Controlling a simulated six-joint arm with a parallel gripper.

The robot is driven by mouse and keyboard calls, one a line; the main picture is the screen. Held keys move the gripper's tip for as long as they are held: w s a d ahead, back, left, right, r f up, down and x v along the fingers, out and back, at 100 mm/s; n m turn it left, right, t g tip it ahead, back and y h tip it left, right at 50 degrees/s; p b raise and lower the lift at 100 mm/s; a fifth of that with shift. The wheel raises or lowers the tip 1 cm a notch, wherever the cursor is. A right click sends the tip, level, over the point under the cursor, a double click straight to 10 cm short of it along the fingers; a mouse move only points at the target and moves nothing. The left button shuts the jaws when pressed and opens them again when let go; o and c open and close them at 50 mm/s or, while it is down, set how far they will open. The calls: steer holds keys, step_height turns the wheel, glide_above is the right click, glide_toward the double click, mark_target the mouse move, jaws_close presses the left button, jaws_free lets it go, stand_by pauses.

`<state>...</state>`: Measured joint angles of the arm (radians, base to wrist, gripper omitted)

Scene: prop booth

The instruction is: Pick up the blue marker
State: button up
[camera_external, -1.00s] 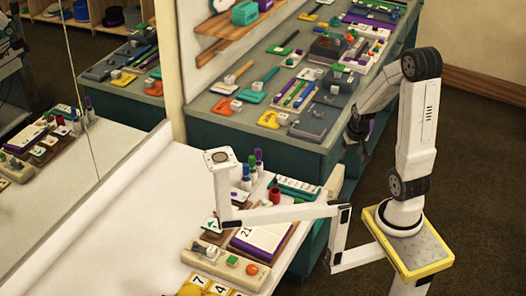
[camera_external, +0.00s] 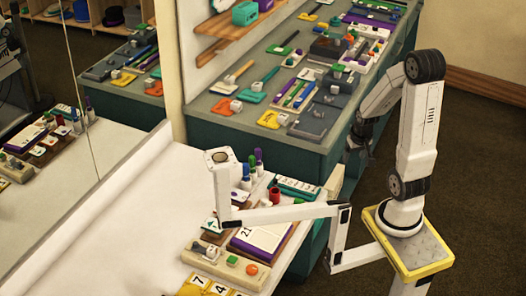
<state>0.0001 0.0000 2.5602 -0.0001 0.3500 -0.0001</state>
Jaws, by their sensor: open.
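Several capped markers stand upright in a tight group at the back of the white table. The blue marker (camera_external: 246,173) is in front, with a purple and a green one (camera_external: 259,157) close behind it. My gripper (camera_external: 357,148) is the dark end of the arm hanging down at the right, beyond the table's edge and well away from the markers. It is open; its fingers are small and dark, and nothing shows between them.
A white jointed bracket (camera_external: 285,214) crosses in front of the table's right end. A red cup (camera_external: 274,196), a book (camera_external: 262,236) and a button box (camera_external: 222,259) crowd that end. A green counter (camera_external: 290,150) with props stands behind. The table's left part is clear.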

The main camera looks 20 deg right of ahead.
steer(key=c, duration=0.3)
stand_by(0.4)
steer(key=n+t+y, duration=0.1)
steer(key=n+y, duration=0.1)
steer(key=n, duration=0.3)
glide_toward(247, 165)
steer(key=x, duration=0.5)
steer(key=shift+s+a, duration=0.1)
steer(key=shift+x, duration=1.3)
